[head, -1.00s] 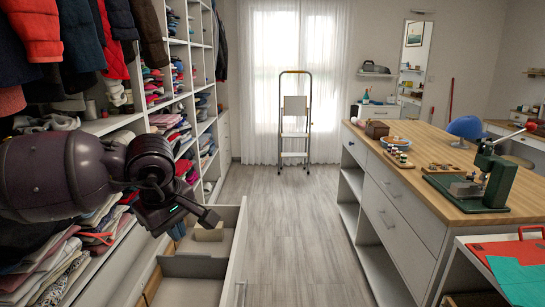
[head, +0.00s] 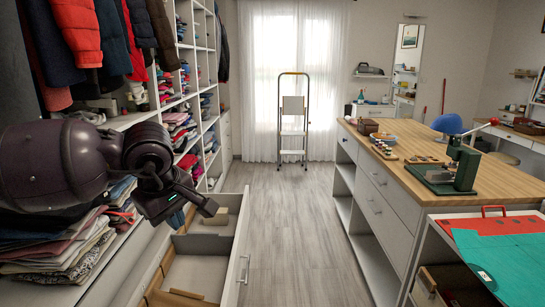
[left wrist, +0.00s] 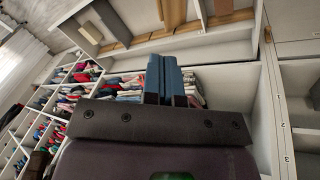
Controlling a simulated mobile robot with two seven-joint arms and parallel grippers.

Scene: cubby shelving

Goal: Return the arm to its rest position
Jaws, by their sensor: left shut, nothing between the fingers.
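My left arm comes in from the left in the head view, in front of the shelving. My left gripper (head: 207,208) is shut and empty, above the left edge of an open drawer (head: 239,240). In the left wrist view the two blue-grey fingers of the gripper (left wrist: 167,78) are together with nothing between them. The drawer also shows in the left wrist view (left wrist: 160,43), with wooden pieces in it. My right gripper does not show.
Cubby shelving (head: 207,75) with folded clothes runs along the left, with jackets (head: 75,30) hanging above. A wood-topped counter (head: 420,185) stands at right with a green press (head: 461,170). A stepladder (head: 292,115) stands by the window. The floor (head: 295,220) between is clear.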

